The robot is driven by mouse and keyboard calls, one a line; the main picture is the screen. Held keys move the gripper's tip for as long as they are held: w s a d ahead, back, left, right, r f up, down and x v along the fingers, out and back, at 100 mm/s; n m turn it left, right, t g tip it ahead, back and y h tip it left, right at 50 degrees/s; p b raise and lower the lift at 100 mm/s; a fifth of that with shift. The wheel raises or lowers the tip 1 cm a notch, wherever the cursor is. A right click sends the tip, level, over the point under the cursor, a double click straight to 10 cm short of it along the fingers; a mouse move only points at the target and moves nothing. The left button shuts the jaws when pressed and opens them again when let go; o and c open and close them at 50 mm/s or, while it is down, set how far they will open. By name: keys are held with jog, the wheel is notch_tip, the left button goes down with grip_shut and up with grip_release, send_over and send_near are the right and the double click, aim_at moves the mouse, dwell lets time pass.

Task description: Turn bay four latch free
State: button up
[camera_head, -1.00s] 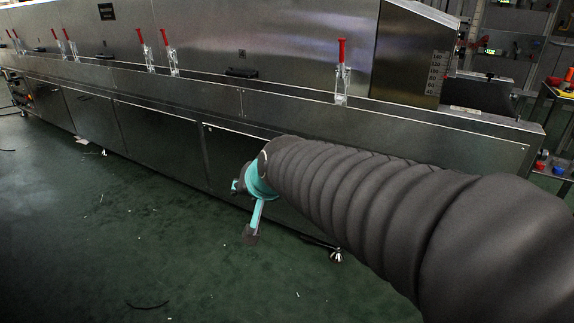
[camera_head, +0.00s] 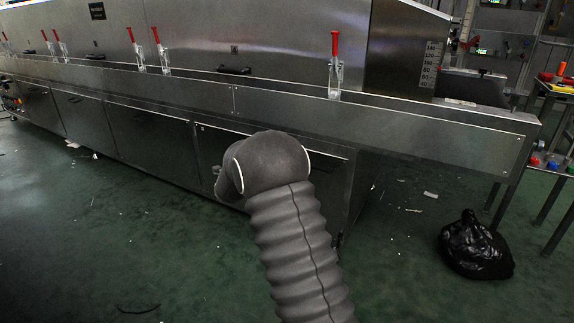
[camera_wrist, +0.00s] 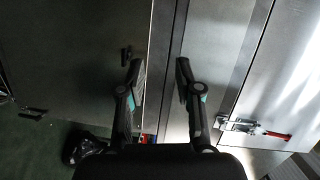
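Several toggle latches with upright red handles line the ledge of the long steel dryer (camera_head: 300,105). In the head view one latch (camera_head: 335,62) stands alone at right, a pair (camera_head: 162,50) stands left of the middle, and more are at far left. I cannot tell which one is bay four. In the wrist view one latch (camera_wrist: 240,125) with a red handle shows at lower right, to the right of and apart from my gripper. My gripper (camera_wrist: 160,66) is open, with nothing between its fingers. In the head view my grey-sleeved arm hides it.
A black bag (camera_head: 475,245) lies on the green floor at right, beside a table (camera_head: 558,170) with coloured items. A black handle (camera_head: 235,70) sits on the upper panel. Closed lower doors (camera_head: 150,135) run below the ledge. The floor in front is mostly clear.

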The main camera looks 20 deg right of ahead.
jog(key=d+f+m+g+h, duration=0.3)
jog(key=d+f+m+h, duration=0.15)
jog(key=f, duration=0.45)
jog(key=x, duration=1.3)
jog(key=shift+w, duration=0.3)
grip_shut()
jog(key=shift+d, duration=0.15)
